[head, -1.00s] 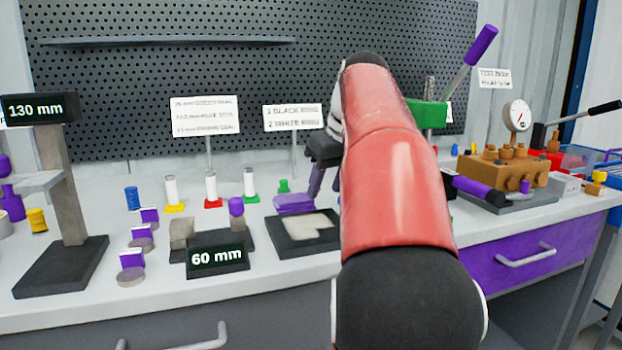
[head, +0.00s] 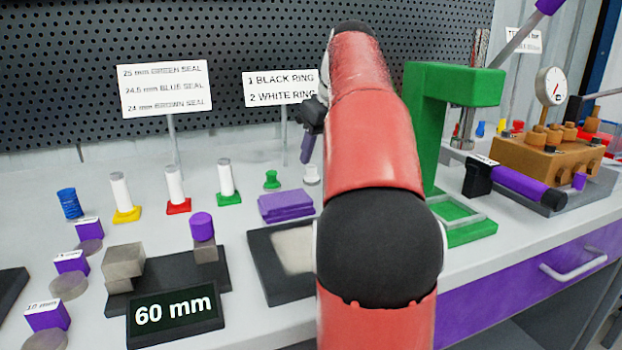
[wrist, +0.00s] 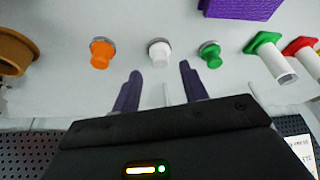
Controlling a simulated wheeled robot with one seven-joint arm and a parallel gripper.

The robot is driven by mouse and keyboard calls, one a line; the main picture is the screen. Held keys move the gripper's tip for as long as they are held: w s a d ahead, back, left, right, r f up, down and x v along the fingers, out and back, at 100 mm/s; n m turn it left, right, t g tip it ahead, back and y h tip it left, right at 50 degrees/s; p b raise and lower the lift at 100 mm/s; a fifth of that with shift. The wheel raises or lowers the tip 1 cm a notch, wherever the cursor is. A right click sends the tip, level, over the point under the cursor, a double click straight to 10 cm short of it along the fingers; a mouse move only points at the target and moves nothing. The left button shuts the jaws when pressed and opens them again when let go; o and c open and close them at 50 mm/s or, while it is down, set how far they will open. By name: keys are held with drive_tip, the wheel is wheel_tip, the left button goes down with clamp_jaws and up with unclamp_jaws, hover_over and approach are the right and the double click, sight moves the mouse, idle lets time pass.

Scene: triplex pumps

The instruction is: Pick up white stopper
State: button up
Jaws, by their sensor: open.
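The white stopper (wrist: 160,52) stands on the bench in the wrist view, between an orange stopper (wrist: 102,52) and a green stopper (wrist: 211,54). My gripper (wrist: 160,68) is open and empty. Its two purple fingers point toward the white stopper, one to each side of its line, and appear apart from it. In the head view the white stopper (head: 312,175) shows just left of my red arm, right of the green stopper (head: 272,179). My gripper (head: 308,148) is above it there, partly hidden by my arm. The orange stopper is hidden in the head view.
A purple block (head: 286,205) lies in front of the stoppers. Seal posts (head: 226,180) stand to the left, a sign (head: 281,88) and pegboard (head: 240,40) behind. A green press frame (head: 424,130) rises to the right of my arm.

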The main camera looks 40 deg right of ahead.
sight(313, 166)
drive_tip(key=x, duration=0.4)
drive_tip(key=shift+f+b, duration=0.2)
drive_tip(key=shift+b, duration=0.2)
drive_tip(key=shift+c, duration=0.4)
drive_tip(key=c, duration=0.7)
drive_tip(key=shift+r, duration=0.1)
wheel_tip(313, 166, up, 8)
drive_tip(key=p, duration=0.3)
drive_tip(key=shift+r, duration=0.95)
